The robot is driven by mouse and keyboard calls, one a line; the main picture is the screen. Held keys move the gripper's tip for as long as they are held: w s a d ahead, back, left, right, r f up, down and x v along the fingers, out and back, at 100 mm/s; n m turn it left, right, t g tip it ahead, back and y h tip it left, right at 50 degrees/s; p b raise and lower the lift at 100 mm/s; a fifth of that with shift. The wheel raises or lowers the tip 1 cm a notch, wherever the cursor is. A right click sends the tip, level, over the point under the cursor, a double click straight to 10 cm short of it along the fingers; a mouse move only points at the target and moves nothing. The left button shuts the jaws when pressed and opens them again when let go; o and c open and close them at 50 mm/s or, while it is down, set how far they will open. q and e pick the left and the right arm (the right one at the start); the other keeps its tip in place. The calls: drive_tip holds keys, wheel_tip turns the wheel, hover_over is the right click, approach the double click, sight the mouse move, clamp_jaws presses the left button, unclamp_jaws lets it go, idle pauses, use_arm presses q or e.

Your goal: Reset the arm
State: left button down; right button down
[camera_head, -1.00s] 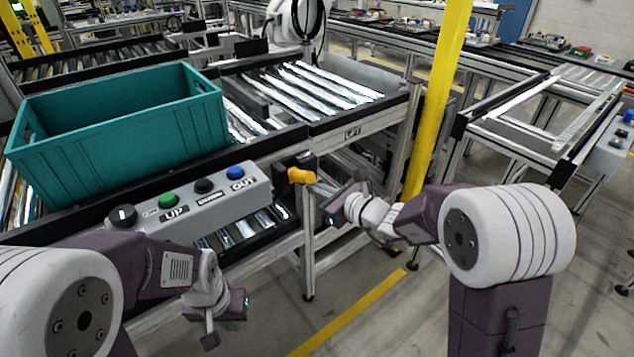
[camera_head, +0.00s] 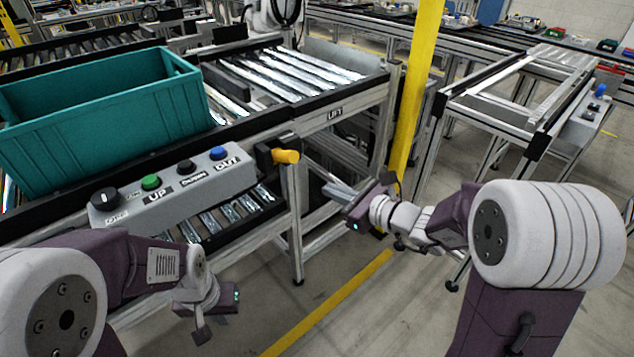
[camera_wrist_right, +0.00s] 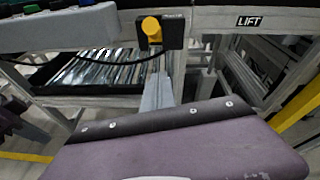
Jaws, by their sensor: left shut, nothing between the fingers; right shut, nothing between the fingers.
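My right gripper (camera_head: 342,193) is in the middle of the head view, shut and empty. Its fingers point left toward the conveyor frame, below and right of the yellow knob (camera_head: 285,156), and look apart from it. In the right wrist view the shut fingers (camera_wrist_right: 160,88) point up the picture toward the same yellow knob (camera_wrist_right: 152,28). My left gripper (camera_head: 200,330) is low at the left of the head view, shut and empty. It hangs below the grey control box (camera_head: 217,178), with its fingertips pointing down.
A teal crate (camera_head: 110,130) sits on the roller conveyor at left. The lift section (camera_head: 335,112) is right of it. A yellow post (camera_head: 412,100) stands behind my right arm. Another frame table (camera_head: 490,115) stands at right. Floor between my arms is open.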

drive_tip(key=shift+s+d+r, duration=0.15)
drive_tip(key=shift+s+d, duration=0.15)
drive_tip(key=shift+s, duration=0.2)
drive_tip(key=shift+a, duration=0.1)
